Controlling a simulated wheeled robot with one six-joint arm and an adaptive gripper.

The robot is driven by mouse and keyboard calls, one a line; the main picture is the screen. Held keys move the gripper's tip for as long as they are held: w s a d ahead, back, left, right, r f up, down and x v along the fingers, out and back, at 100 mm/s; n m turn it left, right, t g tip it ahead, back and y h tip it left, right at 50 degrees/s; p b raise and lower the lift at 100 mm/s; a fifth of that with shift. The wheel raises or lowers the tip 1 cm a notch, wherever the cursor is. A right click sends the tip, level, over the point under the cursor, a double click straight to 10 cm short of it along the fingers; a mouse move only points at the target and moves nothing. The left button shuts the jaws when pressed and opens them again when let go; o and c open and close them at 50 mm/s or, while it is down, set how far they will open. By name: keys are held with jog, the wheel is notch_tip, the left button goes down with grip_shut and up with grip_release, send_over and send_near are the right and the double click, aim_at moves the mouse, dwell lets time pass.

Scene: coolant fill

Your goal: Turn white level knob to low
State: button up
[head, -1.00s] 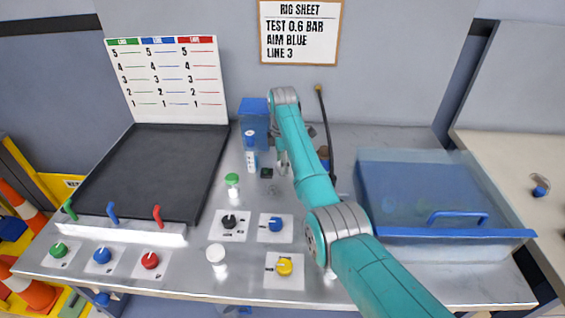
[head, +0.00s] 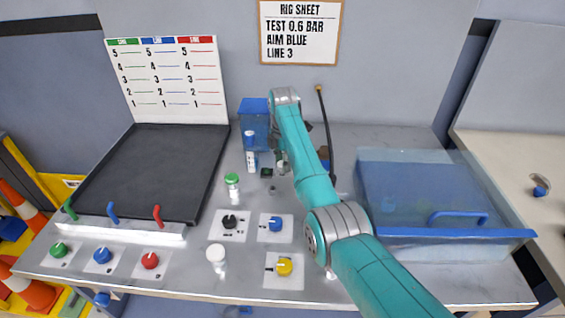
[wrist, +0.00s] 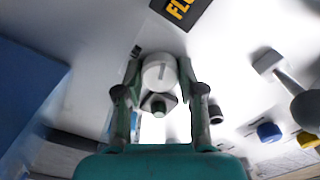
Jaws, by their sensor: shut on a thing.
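The white knob (wrist: 160,72) shows in the wrist view as a round white cap with a short grey pointer line, close to upright in that picture. My gripper (wrist: 160,78) is shut on it, with one finger on each side. The knob's markings cannot be read. In the head view my gripper (head: 283,165) is mostly hidden by my teal arm, and the white knob cannot be made out there.
Close by in the head view are a green-capped bottle (head: 232,181), a blue-capped bottle (head: 250,150), a black knob (head: 230,221), a blue knob (head: 275,224) and a yellow knob (head: 284,267). A clear blue bin (head: 480,236) stands right.

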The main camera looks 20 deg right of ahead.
jog(key=n, duration=0.4)
jog(key=shift+n, duration=2.1)
jog(key=o, duration=1.1)
jog(key=shift+o, duration=0.2)
jog(key=shift+r, duration=0.15)
notch_tip(320, 180, up, 7)
jog(key=shift+r, duration=0.15)
